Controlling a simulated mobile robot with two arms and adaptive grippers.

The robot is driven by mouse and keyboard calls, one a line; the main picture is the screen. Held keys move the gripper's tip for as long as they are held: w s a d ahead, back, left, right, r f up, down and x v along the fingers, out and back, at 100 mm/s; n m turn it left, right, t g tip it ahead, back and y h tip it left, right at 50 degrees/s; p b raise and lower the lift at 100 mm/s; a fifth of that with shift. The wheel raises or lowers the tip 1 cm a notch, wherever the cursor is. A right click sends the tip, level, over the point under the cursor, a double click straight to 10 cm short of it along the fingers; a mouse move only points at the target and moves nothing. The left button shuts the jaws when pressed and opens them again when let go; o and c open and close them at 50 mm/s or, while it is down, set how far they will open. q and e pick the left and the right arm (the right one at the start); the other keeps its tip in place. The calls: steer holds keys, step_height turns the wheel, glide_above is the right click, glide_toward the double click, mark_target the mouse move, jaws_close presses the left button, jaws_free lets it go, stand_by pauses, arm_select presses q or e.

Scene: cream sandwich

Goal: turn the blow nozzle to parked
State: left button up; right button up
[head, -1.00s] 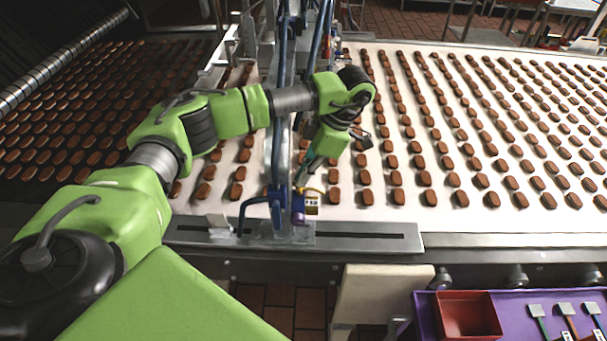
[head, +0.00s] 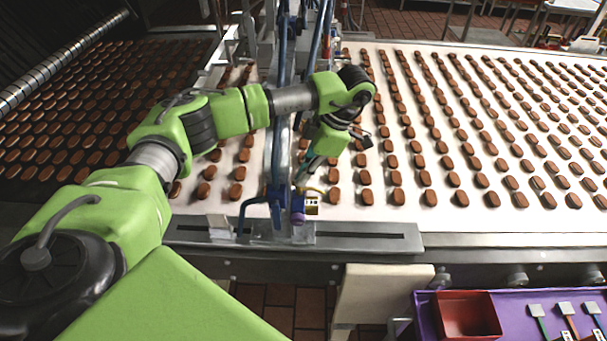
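The blow nozzle assembly stands at the conveyor's near edge, with a blue bracket (head: 276,203), a purple part (head: 298,206) and a small yellow-and-white tag or block (head: 312,204). I cannot tell which of these is the nozzle itself or which way it points. My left gripper (head: 302,180) reaches down from the upper right to the top of the purple part. Its fingertips are small and partly hidden there, so I cannot tell whether they are open or shut, or touching. My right gripper is not in view.
A white conveyor belt (head: 480,214) carries rows of brown biscuits under and around my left arm. Blue upright pipes (head: 281,110) stand close beside the arm. A purple tray (head: 530,308) at the lower right holds a red bin (head: 467,318) and several spatulas.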

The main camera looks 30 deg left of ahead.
arm_select(q)
steer(key=o, duration=0.5)
steer(key=shift+c, duration=0.2)
steer(key=v, duration=1.2)
steer(key=shift+a, duration=0.15)
